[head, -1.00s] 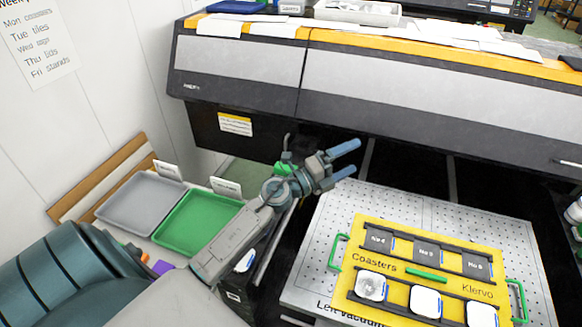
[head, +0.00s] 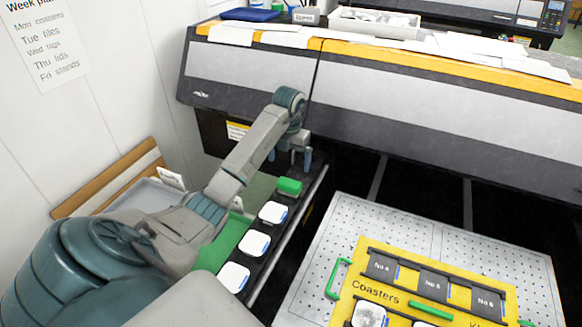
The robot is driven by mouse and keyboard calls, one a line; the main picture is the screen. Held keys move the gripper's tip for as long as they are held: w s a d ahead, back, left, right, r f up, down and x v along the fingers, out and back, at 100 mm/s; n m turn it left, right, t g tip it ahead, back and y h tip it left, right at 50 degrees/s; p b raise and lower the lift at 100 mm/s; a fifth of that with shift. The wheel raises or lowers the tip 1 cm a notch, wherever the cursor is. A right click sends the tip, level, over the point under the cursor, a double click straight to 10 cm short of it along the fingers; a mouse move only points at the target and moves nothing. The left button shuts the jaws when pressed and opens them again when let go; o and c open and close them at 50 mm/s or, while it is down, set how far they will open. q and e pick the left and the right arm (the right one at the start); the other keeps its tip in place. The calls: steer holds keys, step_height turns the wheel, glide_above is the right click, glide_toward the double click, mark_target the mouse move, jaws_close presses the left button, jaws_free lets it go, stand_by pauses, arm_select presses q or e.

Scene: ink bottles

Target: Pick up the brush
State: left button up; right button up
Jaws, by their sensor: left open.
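My left gripper (head: 290,158) is open, its blue-grey fingers pointing down in front of the large printer. Just below the fingers, a short green object (head: 289,186) lies at the far end of a black strip (head: 262,262). The gripper appears empty and apart from it. I cannot tell whether this green object is the brush; no other brush can be made out for certain. My right gripper is not in view.
Several white tiles, one here (head: 273,212), lie along the black strip. A yellow coaster jig (head: 395,293) with green handles sits on the perforated bed (head: 335,235) at right. My arm partly covers a green tray (head: 222,248) and grey tray (head: 150,195).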

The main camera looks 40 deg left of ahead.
mark_target(289, 182)
arm_select(q)
steer(key=shift+f+b, duration=2.7)
steer(key=shift+f, duration=0.25)
step_height(289, 182, down, 5)
steer(key=b, duration=0.3)
steer(key=shift+w+r, duration=0.1)
steer(key=shift+r, duration=0.1)
steer(key=c, duration=1.1)
